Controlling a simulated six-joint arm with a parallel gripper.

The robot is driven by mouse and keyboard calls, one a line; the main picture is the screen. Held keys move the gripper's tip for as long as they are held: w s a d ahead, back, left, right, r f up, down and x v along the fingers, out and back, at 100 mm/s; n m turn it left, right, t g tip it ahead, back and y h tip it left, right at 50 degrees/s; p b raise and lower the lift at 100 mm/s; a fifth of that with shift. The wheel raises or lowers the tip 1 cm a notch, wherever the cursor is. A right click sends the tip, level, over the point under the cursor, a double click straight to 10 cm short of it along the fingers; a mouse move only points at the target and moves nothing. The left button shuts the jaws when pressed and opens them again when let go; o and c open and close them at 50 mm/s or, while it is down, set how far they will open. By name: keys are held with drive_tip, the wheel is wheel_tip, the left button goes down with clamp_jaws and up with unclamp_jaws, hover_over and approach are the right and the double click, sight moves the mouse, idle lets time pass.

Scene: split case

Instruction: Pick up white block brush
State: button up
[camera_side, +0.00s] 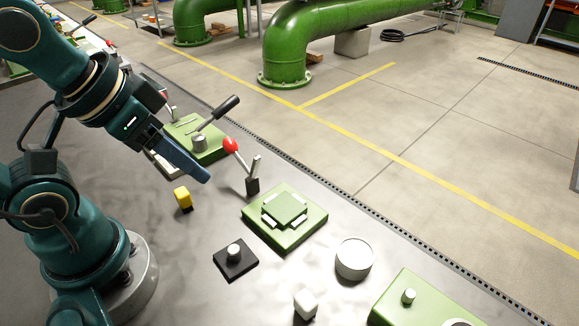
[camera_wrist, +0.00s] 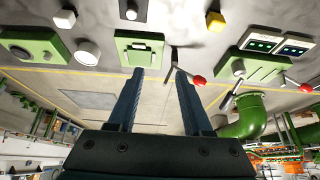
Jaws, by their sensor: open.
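A small white block (camera_side: 306,304), which I take for the white block brush, stands on the dark table at the front in the side view. In the wrist view the white block (camera_wrist: 65,19) is near the top left. My gripper (camera_side: 196,174) is in the air at upper left in the side view, well away from the white block. In the wrist view its two fingers (camera_wrist: 160,71) are apart with nothing between them. I cannot make out any bristles on the block.
A white round part (camera_side: 354,259), a black square with a knob (camera_side: 235,258) and a green plate (camera_side: 285,218) stand near the block. A red-knobbed lever (camera_side: 231,146) and a yellow piece (camera_side: 183,198) are near my gripper. A green panel (camera_side: 420,302) lies right of the block.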

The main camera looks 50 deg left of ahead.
drive_tip(key=o, duration=0.4)
drive_tip(key=shift+c, duration=0.2)
